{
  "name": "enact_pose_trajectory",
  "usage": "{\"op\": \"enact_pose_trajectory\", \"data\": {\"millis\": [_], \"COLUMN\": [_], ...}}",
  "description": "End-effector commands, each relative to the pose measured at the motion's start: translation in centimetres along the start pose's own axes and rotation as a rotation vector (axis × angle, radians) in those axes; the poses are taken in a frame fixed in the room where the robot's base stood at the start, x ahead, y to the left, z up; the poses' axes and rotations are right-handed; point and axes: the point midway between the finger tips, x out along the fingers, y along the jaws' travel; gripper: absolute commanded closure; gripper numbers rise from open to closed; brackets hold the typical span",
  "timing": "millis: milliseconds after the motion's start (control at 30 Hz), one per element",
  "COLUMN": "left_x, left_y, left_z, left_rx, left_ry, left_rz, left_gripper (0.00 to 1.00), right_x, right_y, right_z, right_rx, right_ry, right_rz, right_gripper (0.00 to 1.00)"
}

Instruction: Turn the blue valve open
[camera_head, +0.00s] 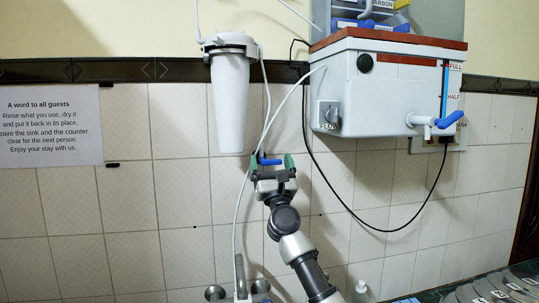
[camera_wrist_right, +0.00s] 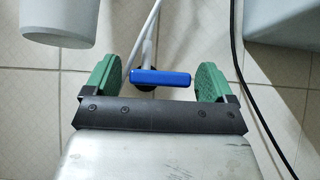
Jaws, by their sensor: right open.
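A small blue valve handle (camera_head: 270,161) sits on the white tubing at the tiled wall, below the white filter housing. It also shows in the right wrist view as a blue bar (camera_wrist_right: 162,77) lying nearly level across a white pipe. My right gripper (camera_head: 271,165) is open, with its green fingers (camera_wrist_right: 208,84) on either side of the blue handle. In the wrist view there are gaps between the handle and both fingers. Whether the handle lies at fingertip depth is hard to tell. My left gripper is not in view.
A white filter housing (camera_head: 231,100) hangs above left of my right gripper. A white tank (camera_head: 390,95) with another blue tap handle (camera_head: 449,119) is mounted at right. A black cable (camera_head: 345,200) loops down the wall. A faucet (camera_head: 240,278) stands below, and a counter (camera_head: 490,290) lies lower right.

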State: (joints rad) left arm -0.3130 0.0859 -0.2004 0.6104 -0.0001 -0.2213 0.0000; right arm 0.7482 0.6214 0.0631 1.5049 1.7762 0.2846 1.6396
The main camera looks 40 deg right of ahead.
Motion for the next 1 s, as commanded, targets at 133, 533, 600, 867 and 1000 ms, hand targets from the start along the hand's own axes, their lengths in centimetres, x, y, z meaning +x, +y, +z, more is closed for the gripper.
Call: {"op": "enact_pose_trajectory", "data": {"millis": [133, 533, 600, 867, 1000], "left_x": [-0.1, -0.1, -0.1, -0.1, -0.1], "left_y": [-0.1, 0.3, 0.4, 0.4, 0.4], "left_z": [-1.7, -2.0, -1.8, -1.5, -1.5], "left_rx": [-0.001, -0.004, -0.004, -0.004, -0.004], "left_ry": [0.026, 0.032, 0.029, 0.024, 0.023], "left_rz": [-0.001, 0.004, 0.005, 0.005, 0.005], "left_gripper": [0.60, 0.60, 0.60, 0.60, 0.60], "right_x": [1.6, 2.1, 2.0, 2.0, 2.0], "right_y": [0.0, 0.0, 0.0, 0.0, 0.0], "right_z": [0.0, 0.0, 0.0, 0.0, 0.0], "right_rx": [-0.001, -0.001, -0.001, -0.001, -0.007], "right_ry": [-0.001, 0.000, 0.000, 0.000, 0.000], "right_rz": [0.000, 0.001, 0.001, 0.001, 0.005], "right_gripper": [0.15, 0.18, 0.29, 0.64, 0.64]}}
